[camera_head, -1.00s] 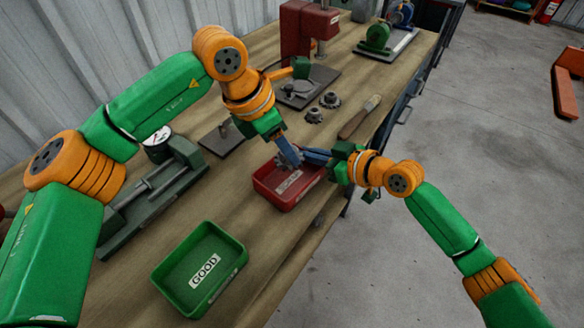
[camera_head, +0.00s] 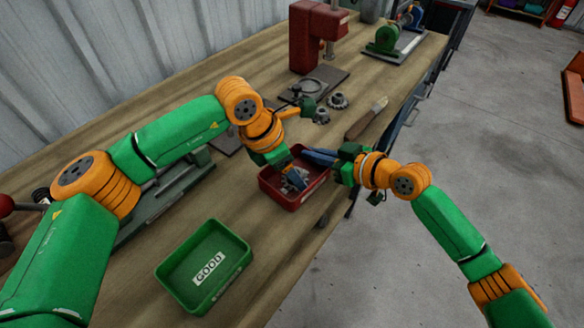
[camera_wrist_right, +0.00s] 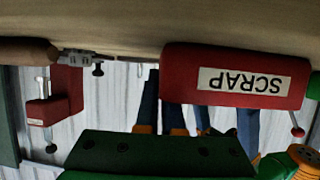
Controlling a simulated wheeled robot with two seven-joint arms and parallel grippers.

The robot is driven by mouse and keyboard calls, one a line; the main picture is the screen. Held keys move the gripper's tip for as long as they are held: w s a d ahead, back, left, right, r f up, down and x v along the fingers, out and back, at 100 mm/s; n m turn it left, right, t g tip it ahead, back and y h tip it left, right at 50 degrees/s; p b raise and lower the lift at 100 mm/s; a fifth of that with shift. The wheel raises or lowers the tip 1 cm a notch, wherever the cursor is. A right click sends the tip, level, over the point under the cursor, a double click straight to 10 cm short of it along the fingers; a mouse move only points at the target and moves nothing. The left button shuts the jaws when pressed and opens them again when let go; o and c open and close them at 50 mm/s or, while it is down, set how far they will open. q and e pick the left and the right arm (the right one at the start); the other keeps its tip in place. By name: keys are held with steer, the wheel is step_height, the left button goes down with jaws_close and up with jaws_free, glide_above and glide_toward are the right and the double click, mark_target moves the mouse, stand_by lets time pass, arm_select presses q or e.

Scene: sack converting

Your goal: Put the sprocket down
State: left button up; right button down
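The red SCRAP bin (camera_head: 278,197) stands near the front edge of the bench; in the right wrist view its labelled wall (camera_wrist_right: 180,75) appears upside down. My left gripper (camera_head: 291,181) reaches down into this bin from above. A grey toothed shape, which looks like the sprocket (camera_head: 297,179), shows at its fingertips, low inside the bin; whether the fingers still grip it is unclear. My right gripper (camera_head: 306,153) is at the bin's far right rim with its blue fingers close together and nothing visible between them. Those fingers also show in the right wrist view (camera_wrist_right: 160,106).
An empty green GOOD bin (camera_head: 205,265) stands at the front left. Two loose sprockets (camera_head: 338,101) lie beyond the red bin, near a brush (camera_head: 367,118) and a red press (camera_head: 316,38). A green fixture (camera_head: 180,190) stands left, partly behind my left arm.

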arm_select(q)
steer(key=v, duration=1.2)
steer(key=shift+r, duration=0.2)
steer(key=shift+d, duration=0.1)
arm_select(e)
steer(key=c, duration=1)
jaws_free()
steer(key=shift+o, duration=0.2)
